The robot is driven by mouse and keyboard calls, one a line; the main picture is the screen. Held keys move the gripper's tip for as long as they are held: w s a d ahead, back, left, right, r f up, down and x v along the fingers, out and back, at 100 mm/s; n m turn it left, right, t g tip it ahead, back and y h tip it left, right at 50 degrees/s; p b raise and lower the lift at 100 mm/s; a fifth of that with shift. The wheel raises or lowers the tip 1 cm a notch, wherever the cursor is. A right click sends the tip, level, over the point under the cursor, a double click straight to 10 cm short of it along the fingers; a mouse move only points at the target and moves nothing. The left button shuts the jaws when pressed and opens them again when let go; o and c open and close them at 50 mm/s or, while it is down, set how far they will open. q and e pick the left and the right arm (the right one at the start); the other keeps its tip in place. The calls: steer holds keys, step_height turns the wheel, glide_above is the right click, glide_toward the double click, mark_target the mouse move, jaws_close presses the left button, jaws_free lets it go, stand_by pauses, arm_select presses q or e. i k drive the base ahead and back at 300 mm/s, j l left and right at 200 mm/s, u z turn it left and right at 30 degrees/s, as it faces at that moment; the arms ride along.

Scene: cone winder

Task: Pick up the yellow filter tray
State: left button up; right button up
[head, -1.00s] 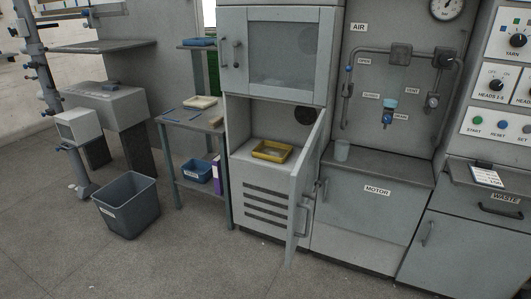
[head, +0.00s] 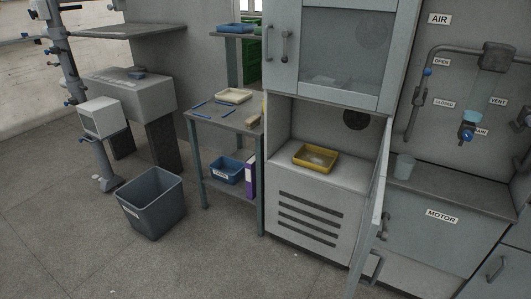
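The yellow filter tray (head: 298,154) lies flat on the floor of an open cabinet compartment (head: 345,174), near its front left. Something pale lies inside the tray. The lower door (head: 376,205) of the cabinet stands open, swung out to the right and seen nearly edge-on. Neither of my grippers shows in the head view.
The upper cabinet door (head: 333,50) with a window is shut. Left of the cabinet stands a small shelf (head: 230,122) with trays and a blue bin (head: 226,171). A grey waste bin (head: 152,203) stands on the floor. Floor in front of the cabinet is clear.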

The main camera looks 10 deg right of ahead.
mark_target(314, 158)
steer(key=i+j+u, duration=0.2)
steer(key=i+u, duration=0.55)
steer(key=i, duration=0.25)
steer(key=i+l+z, duration=0.1)
steer(key=i+z, duration=0.15)
steer(key=z, duration=0.15)
steer(key=i+z, duration=0.25)
steer(key=z, duration=0.15)
steer(key=i+j+z, duration=0.1)
steer(key=i+z, duration=0.15)
steer(key=z, duration=0.15)
